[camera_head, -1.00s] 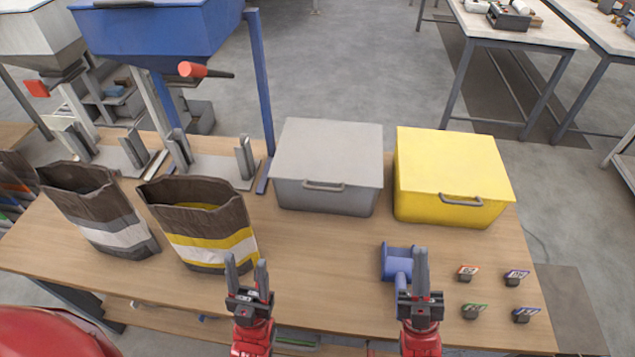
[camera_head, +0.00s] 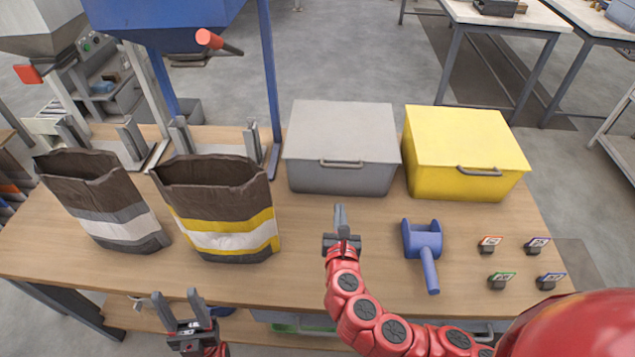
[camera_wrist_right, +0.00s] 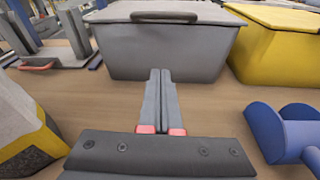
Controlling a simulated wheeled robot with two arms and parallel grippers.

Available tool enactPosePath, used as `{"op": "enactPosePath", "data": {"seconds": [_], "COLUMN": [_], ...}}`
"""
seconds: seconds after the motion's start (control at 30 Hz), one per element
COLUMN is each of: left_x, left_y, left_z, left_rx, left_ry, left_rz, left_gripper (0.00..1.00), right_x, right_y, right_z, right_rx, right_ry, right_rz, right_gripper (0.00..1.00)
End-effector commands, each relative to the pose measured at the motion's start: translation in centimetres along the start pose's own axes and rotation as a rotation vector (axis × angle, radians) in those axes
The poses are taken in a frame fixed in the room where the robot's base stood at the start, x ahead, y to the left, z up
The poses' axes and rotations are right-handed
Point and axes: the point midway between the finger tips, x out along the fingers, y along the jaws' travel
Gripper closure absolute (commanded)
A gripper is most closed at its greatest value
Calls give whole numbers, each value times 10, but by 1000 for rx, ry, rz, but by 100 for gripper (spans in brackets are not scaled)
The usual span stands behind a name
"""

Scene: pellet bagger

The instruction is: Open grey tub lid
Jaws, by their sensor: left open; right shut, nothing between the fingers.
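The grey tub (camera_head: 340,178) stands at the back middle of the table with its flat grey lid (camera_head: 342,130) down. A grey handle (camera_head: 341,163) sits on the front edge of the lid; it also shows at the top of the right wrist view (camera_wrist_right: 164,17). My right gripper (camera_head: 339,212) is shut and empty, in front of the tub and below the handle, pointing at the tub's front wall and apart from it. My left gripper (camera_head: 178,300) is open and empty, low at the table's front edge, far from the tub.
A yellow tub (camera_head: 460,185) with a closed lid stands right of the grey one. A blue scoop (camera_head: 424,245) lies right of my right gripper, beside several small labelled blocks (camera_head: 489,246). Two open bags (camera_head: 222,210) (camera_head: 105,205) stand at left, under the hoppers.

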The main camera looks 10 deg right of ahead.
Motion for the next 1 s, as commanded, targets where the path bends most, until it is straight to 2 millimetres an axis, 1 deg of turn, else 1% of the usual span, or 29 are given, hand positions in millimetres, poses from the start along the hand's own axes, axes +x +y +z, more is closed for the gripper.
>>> {"op": "enactPosePath", "data": {"seconds": [0.13, 0.27, 0.37, 0.6, 0.83, 0.87, 0.9, 1.0], "left_x": [-2, 0, 2, 9, 13, 14, 21, 27], "left_y": [0, 0, 0, 0, -1, -1, -1, -1], "left_z": [0, 0, 0, -2, -2, -2, -4, -5], "left_rx": [0, 0, 0, 0, 0, 0, 0, 0], "left_ry": [0, 0, 0, 0, 1, 0, 0, 1], "left_rz": [0, 0, 0, 0, 0, 0, 0, 0], "left_gripper": [50, 50, 50, 50, 50, 50, 50, 50], "right_x": [-3, 7, 21, 63, 95, 98, 93, 88], "right_y": [-7, -10, -9, -12, -13, -13, -12, -11], "right_z": [6, 8, 8, 10, 10, 10, 20, 32], "right_rx": [-71, -74, -74, -70, -71, -71, -70, -70], "right_ry": [-20, -22, -21, -21, -19, -18, -19, -20], "right_rz": [-48, -57, -54, -54, -54, -53, -51, -50], "right_gripper": [100, 100, 100, 100, 100, 100, 100, 100]}}
